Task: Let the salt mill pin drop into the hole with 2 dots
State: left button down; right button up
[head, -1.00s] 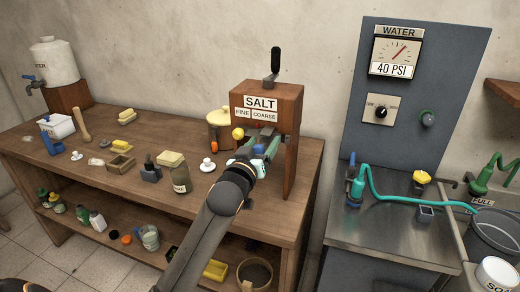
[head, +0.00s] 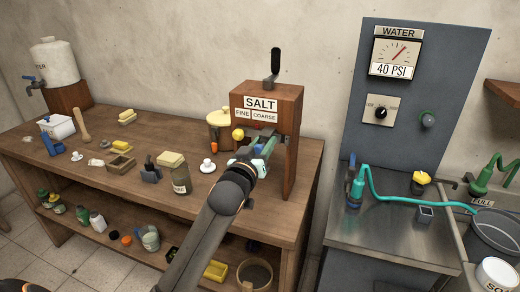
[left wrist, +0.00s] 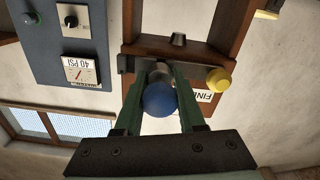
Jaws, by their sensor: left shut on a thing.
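The salt mill (head: 268,96) is a wooden frame with SALT, FINE and COARSE labels and a black crank on top, at the back right of the bench. My left gripper (head: 260,158) is in the mill's opening, below the labels. In the left wrist view its green jaws (left wrist: 160,98) are shut on a pin with a round blue head (left wrist: 159,99). The mill appears upside down there, with a grey metal strip (left wrist: 126,63) behind the jaws. A yellow knob (left wrist: 218,80) sits beside the FINE label. The holes and their dots cannot be made out. My right gripper is out of view.
The wooden bench (head: 240,212) holds a brown jar (head: 181,179), a white cup (head: 207,165) and a lidded crock (head: 217,125) near the mill. A steel counter (head: 390,235) with a teal hose stands to the right, across a gap.

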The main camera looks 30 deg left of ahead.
pick_arm(q)
jog(key=shift+w, duration=0.3)
jog(key=shift+a+r, duration=0.15)
jog(key=shift+r, duration=0.05)
